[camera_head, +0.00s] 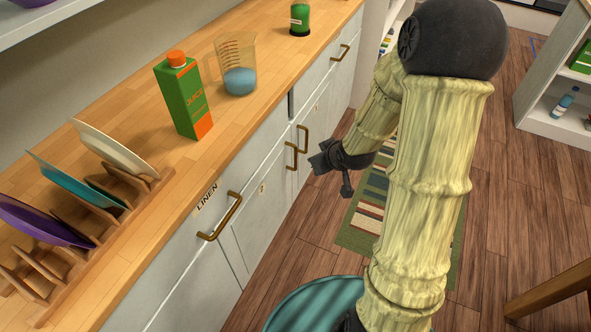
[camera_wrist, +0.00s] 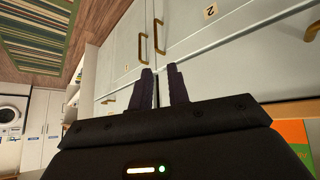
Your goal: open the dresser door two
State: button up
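The dresser (camera_head: 180,270) has pale grey fronts under a wooden top. Door two (camera_head: 262,210), with a small "2" label, is closed in the head view. Its brass handle (camera_head: 291,155) is near the seam with the neighbouring door, whose own handle (camera_head: 303,140) is close beside it. In the wrist view, door two's label (camera_wrist: 210,12) is at the top and its handle (camera_wrist: 159,37) is ahead of the fingers. My gripper (camera_head: 323,163) is in front of the doors, to the right of both handles. In the wrist view my gripper (camera_wrist: 160,72) is open, with nothing visible between its fingers.
The top holds a juice carton (camera_head: 184,95), a measuring jug (camera_head: 237,65), a green jar (camera_head: 300,17) and a plate rack (camera_head: 140,190). Another handle (camera_head: 220,217) is by the "LINEN" label. A striped rug (camera_head: 370,195) lies on the floor; a white shelf (camera_head: 550,90) stands at right.

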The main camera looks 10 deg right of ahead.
aim_at(296, 159)
jog(key=w+d+f+t+y+b, duration=0.1)
jog(key=w+f+t+b, duration=0.2)
jog(key=f+b, duration=0.5)
jog(key=w+d+f+t+y+b, duration=0.1)
jog(key=w+f+t+y+b, duration=0.1)
jog(key=f+b, duration=0.7)
jog(key=w+d+f+t+y+b, duration=0.1)
jog(key=w+f+t+b, duration=0.3)
jog(key=f+b, duration=0.4)
jog(key=shift+d+f+t+y, duration=0.2)
jog(key=shift+f+t+y, duration=0.1)
jog(key=shift+f+y, duration=0.15)
jog(key=b+x, duration=0.3)
jog(key=x, duration=0.5)
jog(key=b+x, duration=0.3)
jog(key=x, duration=0.5)
jog(key=shift+w+a+f, duration=0.1)
jog(key=shift+w+f, duration=0.1)
jog(key=shift+f, duration=0.05)
jog(key=shift+w+a+r, duration=0.1)
jog(key=shift+w+a, duration=0.05)
jog(key=shift+w, duration=0.3)
jog(key=shift+c, duration=0.3)
